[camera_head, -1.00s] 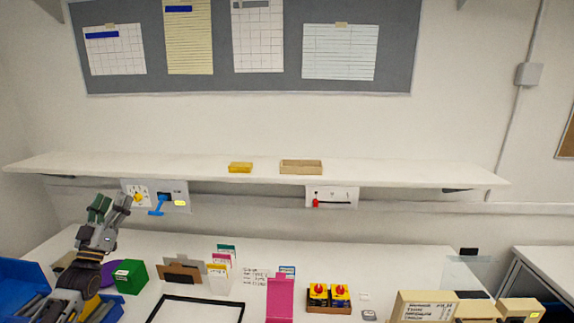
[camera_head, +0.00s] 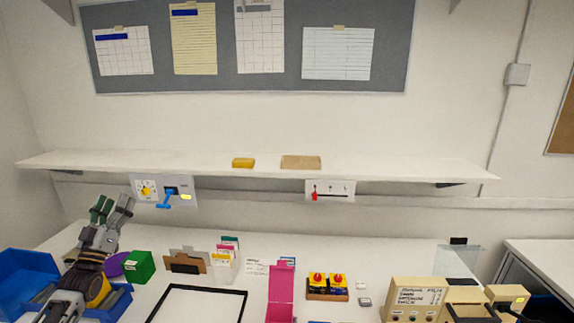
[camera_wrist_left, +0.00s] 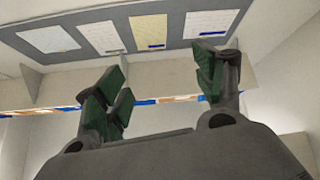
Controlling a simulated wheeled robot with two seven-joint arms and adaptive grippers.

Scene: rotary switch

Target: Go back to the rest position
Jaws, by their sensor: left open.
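My left gripper (camera_head: 112,209) is raised over the left part of the table, below and left of the switch panel. It is open and empty; in the left wrist view its green-padded fingers (camera_wrist_left: 160,88) are spread apart with nothing between them. The rotary switch panel (camera_head: 148,189) on the wall under the shelf has a yellow knob, a blue handle (camera_head: 168,197) and a yellow label. A second panel (camera_head: 331,190) with a red lever (camera_head: 314,195) is further right. My right gripper does not show.
A white shelf (camera_head: 380,170) runs above the panels, with a yellow box (camera_head: 243,162) and a wooden tray (camera_head: 301,162). The air before the wall is clear.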

